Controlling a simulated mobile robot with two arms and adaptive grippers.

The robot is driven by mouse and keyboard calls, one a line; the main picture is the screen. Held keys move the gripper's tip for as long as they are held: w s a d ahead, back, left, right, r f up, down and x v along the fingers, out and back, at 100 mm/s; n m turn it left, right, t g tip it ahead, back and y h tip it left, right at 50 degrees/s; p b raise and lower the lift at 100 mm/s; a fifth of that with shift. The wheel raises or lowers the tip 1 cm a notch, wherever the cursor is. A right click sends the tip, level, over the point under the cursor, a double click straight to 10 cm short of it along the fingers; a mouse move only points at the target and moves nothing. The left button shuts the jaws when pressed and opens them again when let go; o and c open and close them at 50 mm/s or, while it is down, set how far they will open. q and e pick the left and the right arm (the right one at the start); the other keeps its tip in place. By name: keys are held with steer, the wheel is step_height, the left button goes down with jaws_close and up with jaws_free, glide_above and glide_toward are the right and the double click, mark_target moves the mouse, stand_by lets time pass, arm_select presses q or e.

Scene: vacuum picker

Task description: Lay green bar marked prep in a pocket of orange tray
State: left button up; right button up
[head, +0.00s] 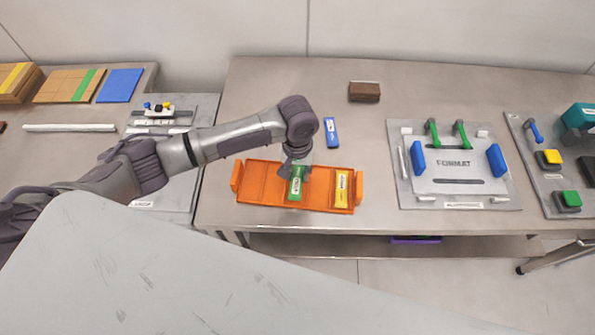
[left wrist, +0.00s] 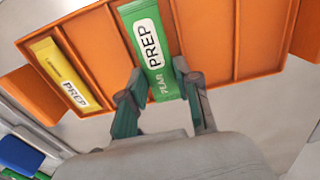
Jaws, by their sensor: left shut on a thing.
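The green bar marked PREP (head: 296,188) is in the grip of my left gripper (head: 298,166), which is shut on it. My right gripper is not in view.
A blue bar (head: 331,132) lies on the table behind the tray, and a brown block (head: 364,92) farther back. A grey fixture plate marked FORMAT (head: 453,190) stands to the right. The table between tray and plate is clear.

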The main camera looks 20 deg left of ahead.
mark_target(298, 175)
arm_select(q)
steer(key=shift+f, duration=0.6)
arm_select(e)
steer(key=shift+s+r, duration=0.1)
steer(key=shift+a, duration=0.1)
arm_select(q)
steer(key=o, duration=0.7)
steer(key=shift+f, duration=0.1)
steer(key=o, duration=0.4)
steer(key=shift+c, duration=0.2)
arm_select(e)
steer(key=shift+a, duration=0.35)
arm_select(q)
step_height(298, 175, up, 12)
steer(key=shift+b, duration=0.4)
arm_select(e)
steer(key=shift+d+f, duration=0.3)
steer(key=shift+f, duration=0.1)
